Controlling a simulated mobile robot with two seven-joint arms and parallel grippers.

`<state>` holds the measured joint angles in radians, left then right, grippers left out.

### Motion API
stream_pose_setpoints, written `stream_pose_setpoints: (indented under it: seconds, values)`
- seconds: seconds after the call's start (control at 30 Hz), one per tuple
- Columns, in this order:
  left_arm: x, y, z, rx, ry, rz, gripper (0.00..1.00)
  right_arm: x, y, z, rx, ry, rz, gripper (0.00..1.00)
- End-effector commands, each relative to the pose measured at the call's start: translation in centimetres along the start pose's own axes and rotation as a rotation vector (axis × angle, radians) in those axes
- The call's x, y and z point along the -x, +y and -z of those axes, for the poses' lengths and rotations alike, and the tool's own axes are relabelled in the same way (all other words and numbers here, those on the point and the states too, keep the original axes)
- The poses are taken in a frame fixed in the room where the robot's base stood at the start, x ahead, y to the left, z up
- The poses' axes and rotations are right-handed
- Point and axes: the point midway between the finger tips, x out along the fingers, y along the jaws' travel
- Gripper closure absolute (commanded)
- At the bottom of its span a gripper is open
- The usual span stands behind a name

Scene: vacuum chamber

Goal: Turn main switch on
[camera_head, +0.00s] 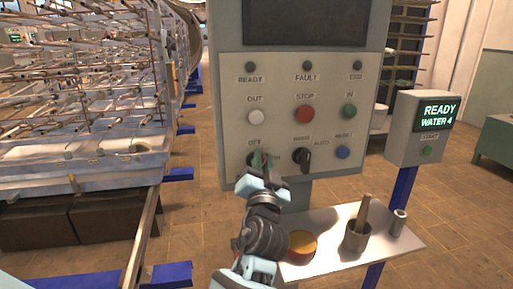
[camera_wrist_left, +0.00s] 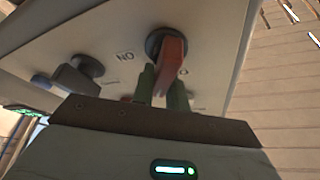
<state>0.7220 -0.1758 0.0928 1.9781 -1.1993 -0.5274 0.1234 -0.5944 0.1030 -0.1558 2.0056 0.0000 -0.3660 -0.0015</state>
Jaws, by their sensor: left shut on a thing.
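The main switch (camera_head: 251,160) is a rotary switch at the lower left of the grey control panel (camera_head: 232,97), below an OFF label. My left gripper (camera_head: 261,160) covers most of it in the head view. In the left wrist view the switch shows a red handle (camera_wrist_left: 172,56) on a dark round base, with an ON label to its left, upside down. The greenish fingers of my left gripper (camera_wrist_left: 162,82) stand on both sides of the handle, shut on it. My right gripper is in neither view.
A black selector knob (camera_head: 302,158) sits just right of the switch. White (camera_head: 256,117), red (camera_head: 304,114), green (camera_head: 349,111) and blue (camera_head: 343,153) buttons are nearby. A shelf (camera_head: 330,262) below carries a yellow-topped red item (camera_head: 302,245) and a cup (camera_head: 356,238).

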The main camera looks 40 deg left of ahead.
Motion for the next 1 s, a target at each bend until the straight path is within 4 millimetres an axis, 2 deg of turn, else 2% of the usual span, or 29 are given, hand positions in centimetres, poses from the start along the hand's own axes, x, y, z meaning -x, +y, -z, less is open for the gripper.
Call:
stream_pose_setpoints:
  seconds: [0.03, 0.2, 0.6, 0.73, 1.0]
  values:
    - [-0.2, -0.5, 0.2, -0.041, -0.009, -0.015, 1.0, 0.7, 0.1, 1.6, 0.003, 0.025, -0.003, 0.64]
    - [-0.2, -0.3, 0.3, -0.19, -0.008, -0.076, 1.0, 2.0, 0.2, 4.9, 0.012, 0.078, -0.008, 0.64]
    - [-0.1, 0.3, -0.1, -0.541, -0.007, -0.219, 1.0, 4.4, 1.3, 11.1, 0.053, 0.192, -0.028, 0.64]
    - [0.0, 0.6, -0.5, -0.649, -0.007, -0.264, 1.0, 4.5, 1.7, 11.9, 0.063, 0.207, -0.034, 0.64]
    - [0.1, 1.1, -1.0, -0.828, -0.01, -0.341, 1.0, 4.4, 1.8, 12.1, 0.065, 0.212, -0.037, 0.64]
